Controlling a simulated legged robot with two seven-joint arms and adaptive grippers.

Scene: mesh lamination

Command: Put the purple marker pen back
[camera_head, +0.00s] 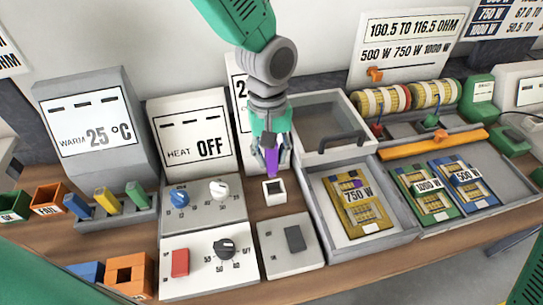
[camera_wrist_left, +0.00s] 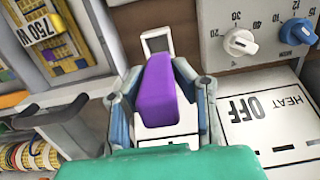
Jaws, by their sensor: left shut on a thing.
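The purple marker pen (camera_head: 271,161) is held in my left gripper (camera_head: 270,158), which is shut on it. It also fills the middle of the left wrist view (camera_wrist_left: 164,92), between the two fingers (camera_wrist_left: 163,100). In the head view the pen points down, just above a small white square holder (camera_head: 274,191) with a dark opening. The holder shows partly behind the pen in the left wrist view (camera_wrist_left: 157,40). I cannot tell whether the pen's tip touches the holder. My right gripper is not clearly in view.
The heater display reading OFF (camera_head: 195,140) and its knob panel (camera_head: 202,205) stand left of the holder. A grey box with a black handle (camera_head: 330,125) stands to the right. A tray (camera_head: 395,240) with a yellow 750 W card (camera_head: 352,205) lies front right. A grey switch panel (camera_head: 290,245) lies in front.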

